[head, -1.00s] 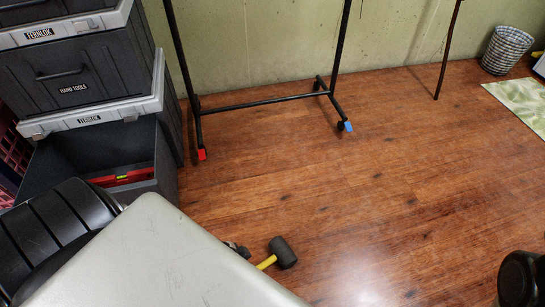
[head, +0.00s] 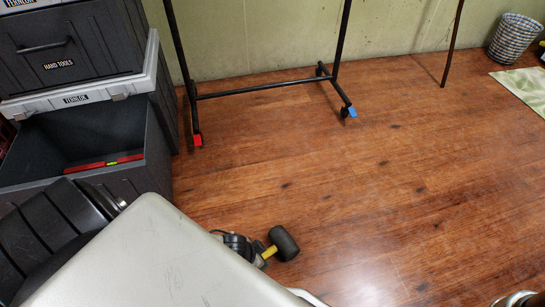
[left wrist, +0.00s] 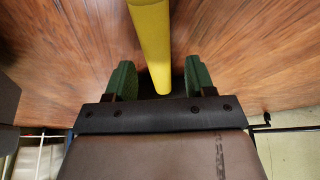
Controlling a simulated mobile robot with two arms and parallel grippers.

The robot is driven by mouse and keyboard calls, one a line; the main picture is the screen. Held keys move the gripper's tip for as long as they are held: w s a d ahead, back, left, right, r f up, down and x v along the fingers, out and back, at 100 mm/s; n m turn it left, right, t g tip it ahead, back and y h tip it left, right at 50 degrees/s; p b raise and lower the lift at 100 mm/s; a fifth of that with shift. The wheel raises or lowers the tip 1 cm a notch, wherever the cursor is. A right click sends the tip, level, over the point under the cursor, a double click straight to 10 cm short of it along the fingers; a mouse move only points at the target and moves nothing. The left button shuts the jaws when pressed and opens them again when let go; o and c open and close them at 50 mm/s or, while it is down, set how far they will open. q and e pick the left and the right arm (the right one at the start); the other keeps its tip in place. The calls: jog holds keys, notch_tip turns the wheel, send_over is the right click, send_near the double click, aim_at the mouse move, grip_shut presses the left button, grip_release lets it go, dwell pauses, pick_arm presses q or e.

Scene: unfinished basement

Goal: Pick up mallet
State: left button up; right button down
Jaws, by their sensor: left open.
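The mallet (head: 284,243) lies on the wooden floor in the head view, with a black head and a yellow handle. My left gripper (head: 257,250) is at the handle, partly hidden behind a grey body part of mine. In the left wrist view the yellow handle (left wrist: 152,40) runs down between the two green finger pads of my left gripper (left wrist: 159,72). The jaws are open, with a gap on both sides of the handle. The mallet's head is out of the wrist view. My right gripper is not seen.
A stack of dark tool boxes (head: 75,50) stands at the left, with an open bin (head: 150,150) holding a red level (head: 105,162). A black wheeled rack (head: 265,87) stands by the wall. A woven basket (head: 514,38) is at the far right. The middle floor is clear.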

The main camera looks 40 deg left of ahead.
pick_arm(q)
jog(key=shift+w+f, duration=0.15)
jog(key=shift+f, duration=0.35)
jog(key=shift+d+r, duration=0.1)
grip_shut()
